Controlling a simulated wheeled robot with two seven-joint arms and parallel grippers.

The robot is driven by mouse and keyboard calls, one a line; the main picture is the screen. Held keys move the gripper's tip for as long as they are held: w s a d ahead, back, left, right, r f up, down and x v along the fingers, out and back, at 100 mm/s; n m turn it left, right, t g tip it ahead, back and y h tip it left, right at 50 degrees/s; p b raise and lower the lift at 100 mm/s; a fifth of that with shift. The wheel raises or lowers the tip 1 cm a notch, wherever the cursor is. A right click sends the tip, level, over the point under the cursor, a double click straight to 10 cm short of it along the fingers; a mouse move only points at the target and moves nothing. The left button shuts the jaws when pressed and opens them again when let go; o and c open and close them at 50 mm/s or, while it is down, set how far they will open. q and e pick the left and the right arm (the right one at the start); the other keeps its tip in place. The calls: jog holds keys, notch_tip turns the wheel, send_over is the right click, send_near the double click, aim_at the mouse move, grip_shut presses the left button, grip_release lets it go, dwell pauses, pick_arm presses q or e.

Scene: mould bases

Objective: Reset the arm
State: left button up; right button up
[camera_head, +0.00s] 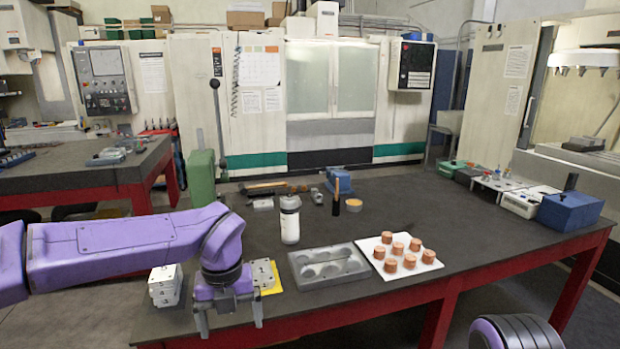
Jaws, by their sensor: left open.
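My left arm comes in from the left, and its purple gripper (229,318) points down at the front left of the dark table (450,225). Its two fingers are apart, with nothing seen between them. It hangs in front of a grey metal mould base (264,273) on a yellow sheet (273,287), partly hiding both. A stack of light metal blocks (164,286) stands just left of the gripper.
A grey tray with round hollows (300,273) lies right of the gripper. Beside it, a white board (432,265) carries several copper-coloured cylinders (409,261). A white bottle (290,220) stands behind the tray. A blue box (569,212) sits at the right edge. The table's right middle is clear.

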pick_arm(q)
jog(key=w+a+f+m+t+y, duration=0.35)
jog(key=a+f+m+y, duration=0.2)
jog(key=f+m, duration=0.3)
jog(key=s+a+f+m+t+b, duration=0.1)
jog(key=s+a+f+m+t, duration=0.15)
jog(key=f+m, duration=0.4)
jog(key=s+a+f+m+t, duration=0.1)
jog(key=s+f+m, duration=0.3)
jog(key=f+m, duration=0.3)
jog(key=s+a+f+m+g, duration=0.1)
jog(key=s+a+f+m, duration=0.1)
jog(key=s+f, duration=0.3)
jog(key=s+a+f+m+g+h+b, duration=0.1)
jog(key=s+f+m, duration=0.4)
jog(key=s, duration=0.7)
jog(key=s+a+f+m+g+h, duration=0.1)
jog(key=s+a+f+m, duration=0.2)
jog(key=s, duration=0.6)
notch_tip(320, 180, down, 3)
jog(key=shift+a+r+g+b, duration=0.2)
jog(key=shift+a+g+b, duration=0.05)
jog(key=shift+g+b, duration=0.15)
